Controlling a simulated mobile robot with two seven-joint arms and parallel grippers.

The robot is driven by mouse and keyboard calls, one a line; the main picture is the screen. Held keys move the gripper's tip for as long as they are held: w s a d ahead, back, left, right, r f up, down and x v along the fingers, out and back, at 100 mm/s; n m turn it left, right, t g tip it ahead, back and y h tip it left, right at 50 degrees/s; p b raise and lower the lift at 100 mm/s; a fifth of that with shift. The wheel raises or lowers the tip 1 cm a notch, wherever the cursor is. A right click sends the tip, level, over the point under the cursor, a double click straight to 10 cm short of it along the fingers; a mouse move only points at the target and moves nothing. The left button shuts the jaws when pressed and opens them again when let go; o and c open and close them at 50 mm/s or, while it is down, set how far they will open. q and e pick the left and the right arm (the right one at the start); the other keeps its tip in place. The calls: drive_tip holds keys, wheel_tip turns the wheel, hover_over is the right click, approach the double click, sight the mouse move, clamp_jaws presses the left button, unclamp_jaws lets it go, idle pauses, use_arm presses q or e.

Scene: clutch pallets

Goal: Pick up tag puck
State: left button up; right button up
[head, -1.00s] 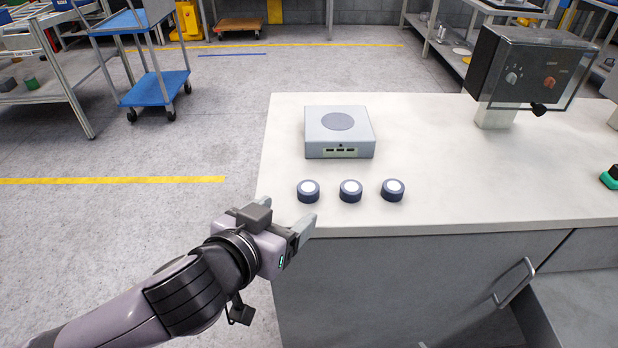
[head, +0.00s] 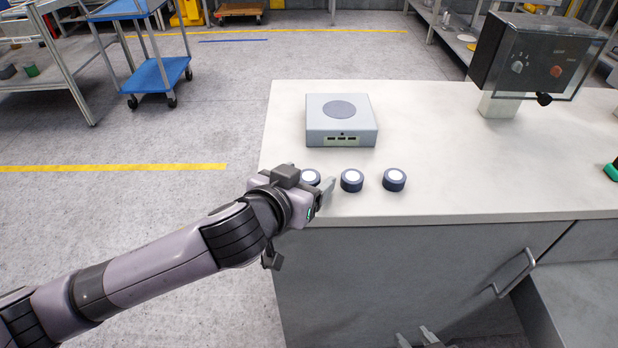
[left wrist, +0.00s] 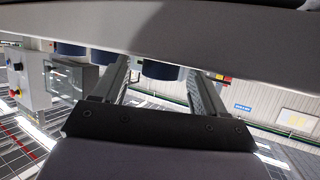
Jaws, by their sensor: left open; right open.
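Three dark blue pucks with white tops stand in a row on the light worktop. The left puck (head: 311,176) is partly hidden by my left gripper; the middle puck (head: 352,180) and right puck (head: 394,179) are clear. My left gripper (head: 318,187) is open at the worktop's front left, close to the left puck. In the left wrist view, a puck (left wrist: 162,70) shows in the gap between the open fingers, without visible grip. My right gripper (head: 416,338) is open and empty at the bottom edge, low in front of the cabinet.
A grey box (head: 341,125) with a round disc on top stands behind the pucks. A control box (head: 532,58) stands at the back right of the worktop (head: 480,170). The worktop right of the pucks is mostly clear. A cabinet handle (head: 515,272) sticks out in front.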

use_arm(q)
drive_tip(key=c, duration=1.1)
drive_tip(key=shift+c, duration=0.2)
